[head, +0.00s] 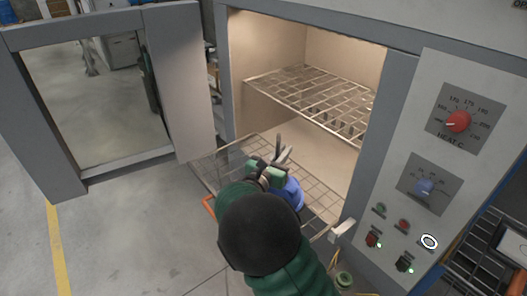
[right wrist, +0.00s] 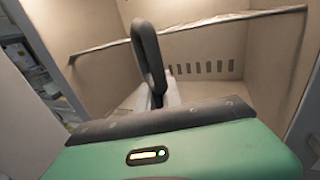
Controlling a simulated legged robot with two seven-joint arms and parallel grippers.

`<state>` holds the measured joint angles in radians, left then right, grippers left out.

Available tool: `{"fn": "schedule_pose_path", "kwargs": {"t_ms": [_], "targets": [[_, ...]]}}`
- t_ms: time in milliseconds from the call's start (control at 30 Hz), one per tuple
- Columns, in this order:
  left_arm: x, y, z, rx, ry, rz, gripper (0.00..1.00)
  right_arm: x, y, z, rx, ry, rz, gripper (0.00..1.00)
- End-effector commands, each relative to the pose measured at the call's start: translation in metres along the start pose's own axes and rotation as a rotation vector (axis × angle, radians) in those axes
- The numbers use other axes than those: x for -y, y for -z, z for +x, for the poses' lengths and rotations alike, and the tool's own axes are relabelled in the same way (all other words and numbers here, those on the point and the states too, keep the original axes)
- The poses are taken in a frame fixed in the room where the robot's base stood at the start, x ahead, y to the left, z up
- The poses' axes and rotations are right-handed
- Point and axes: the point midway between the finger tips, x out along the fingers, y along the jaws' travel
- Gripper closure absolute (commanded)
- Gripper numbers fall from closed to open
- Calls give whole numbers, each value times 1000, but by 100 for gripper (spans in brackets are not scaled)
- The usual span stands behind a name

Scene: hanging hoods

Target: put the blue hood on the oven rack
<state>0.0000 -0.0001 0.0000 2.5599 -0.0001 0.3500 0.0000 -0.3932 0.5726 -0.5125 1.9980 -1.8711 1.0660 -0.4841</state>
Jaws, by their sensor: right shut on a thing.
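My right gripper (head: 281,157) reaches into the open oven, above the pulled-out lower rack. A blue piece (head: 291,191), which I take to be the blue hood, shows just below and to the right of the gripper, mostly hidden by my arm. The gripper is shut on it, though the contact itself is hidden. The lower oven rack (head: 312,194) is a wire grid; the upper rack (head: 310,97) sits above and behind. My left gripper is not in view.
The oven door (head: 180,80) stands open at left. The control panel (head: 425,160) with red and blue knobs is at right. An orange handle (head: 208,206) lies at the lower rack's left front. The oven's side wall (head: 260,50) bounds the space.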

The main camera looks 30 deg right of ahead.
Motion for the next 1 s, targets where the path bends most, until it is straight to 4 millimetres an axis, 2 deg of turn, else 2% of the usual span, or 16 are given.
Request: {"fn": "schedule_pose_path", "kwargs": {"t_ms": [300,500,667,833,1000], "targets": [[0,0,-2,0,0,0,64,-62,6,37,1,1,3,100],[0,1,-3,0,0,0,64,-91,9,51,1,1,2,100],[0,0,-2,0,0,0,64,-99,15,54,-1,1,0,100],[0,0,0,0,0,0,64,-98,44,55,-3,1,0,100],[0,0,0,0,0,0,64,-99,46,55,-1,1,1,100]]}}
